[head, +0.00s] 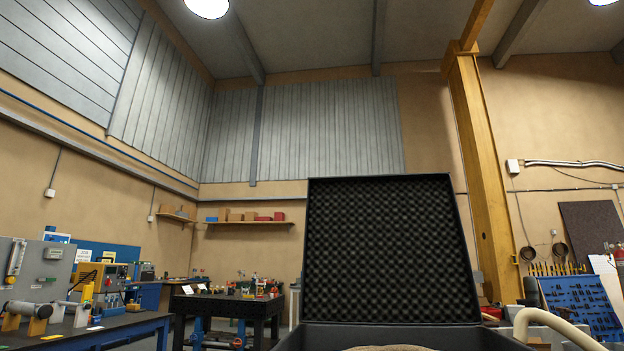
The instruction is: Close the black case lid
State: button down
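The black case lid (392,250) stands upright and open in the head view, right of centre. Its inner face is lined with dark egg-crate foam. The black case base (310,338) shows only as a dark rim along the bottom edge of the picture. A rounded brownish thing (392,348) pokes up at the bottom edge in the case area; I cannot tell what it is. My gripper is not in view.
A pale curved tube (555,322) rises at the lower right, close to the case. A workbench (90,335) with equipment stands at the left, and a dark table (228,304) stands behind. A yellow column (482,170) and a blue tool panel (582,305) are at the right.

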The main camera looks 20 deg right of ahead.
aim_at(384, 250)
jog(key=j+u, duration=0.25)
jog(key=j, duration=0.2)
jog(key=i+j+u, duration=0.15)
jog(key=j+u, duration=0.15)
jog(key=i+j+u, duration=0.25)
jog(key=j, duration=0.3)
jog(key=i+j+z, duration=0.2)
jog(key=i+j, duration=0.8)
jog(key=i, duration=0.15)
jog(key=i+l+z, duration=0.15)
jog(key=i+z, duration=0.3)
jog(key=i, duration=0.4)
jog(key=i+j+z, duration=0.15)
jog(key=i+z, duration=0.3)
jog(key=i, duration=0.35)
jog(key=i+z, duration=0.4)
jog(key=i, duration=0.15)
jog(key=i+z, duration=0.4)
jog(key=i, duration=0.2)
jog(key=i+j+z, duration=0.35)
jog(key=i, duration=0.2)
